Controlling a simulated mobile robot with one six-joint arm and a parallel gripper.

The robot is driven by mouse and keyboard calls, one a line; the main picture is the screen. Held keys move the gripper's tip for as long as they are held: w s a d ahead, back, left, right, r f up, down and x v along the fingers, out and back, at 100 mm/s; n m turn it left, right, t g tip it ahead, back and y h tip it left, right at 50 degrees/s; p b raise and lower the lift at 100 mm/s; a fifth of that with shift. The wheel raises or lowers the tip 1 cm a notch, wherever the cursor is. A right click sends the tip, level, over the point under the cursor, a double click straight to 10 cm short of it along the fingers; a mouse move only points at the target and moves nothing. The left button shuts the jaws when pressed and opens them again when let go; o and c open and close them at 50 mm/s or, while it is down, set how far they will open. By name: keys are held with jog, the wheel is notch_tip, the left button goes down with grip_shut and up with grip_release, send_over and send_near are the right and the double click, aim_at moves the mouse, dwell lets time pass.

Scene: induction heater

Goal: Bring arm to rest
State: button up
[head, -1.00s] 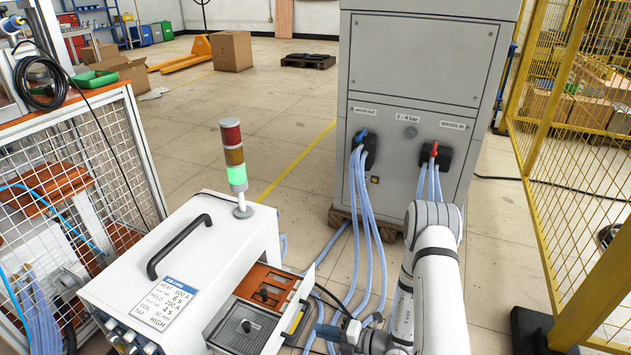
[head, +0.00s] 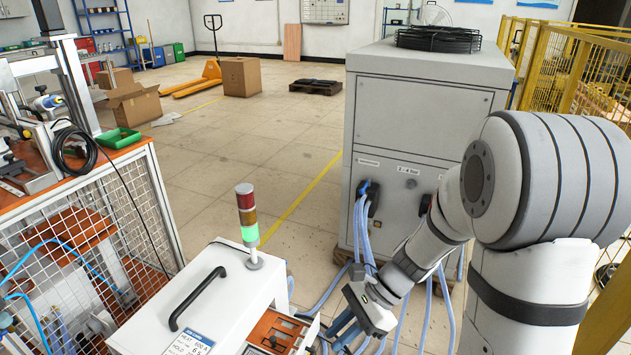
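My arm rises at the right of the head view, its large joint in front of the grey cabinet. My gripper (head: 352,325) hangs from the arm at the lower middle, just right of the heater's open orange drawer (head: 277,333). Its fingers point down and left; whether they are open or shut is too small to tell, and I see nothing clearly held. The white induction heater box (head: 212,290) with its black handle (head: 198,298) stands at the bottom left of the middle. Its signal tower (head: 247,226) glows green at the bottom section.
The grey cabinet (head: 420,112) with blue hoses (head: 362,225) stands behind my arm. A mesh-sided bench (head: 90,215) is at left and a yellow fence (head: 555,65) at right. Hoses run beside my gripper. The floor (head: 240,135) beyond the heater is largely clear.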

jog(key=s+d+r+n+t+h+p, duration=0.2)
jog(key=d+r+n+p, duration=0.1)
jog(key=r, duration=0.5)
jog(key=s+d+r+n+t+h+p, duration=0.2)
jog(key=d+r+n+h+p, duration=0.1)
jog(key=r+n, duration=0.3)
jog(key=s+d+r+n+t+h+p, duration=0.2)
jog(key=d+r+n+h+p, duration=0.1)
jog(key=r, duration=0.6)
jog(key=shift+s+d+r+n+p, duration=0.3)
jog(key=shift+d+n+p, duration=0.35)
jog(key=shift+n+p, duration=0.4)
jog(key=shift+a, duration=0.1)
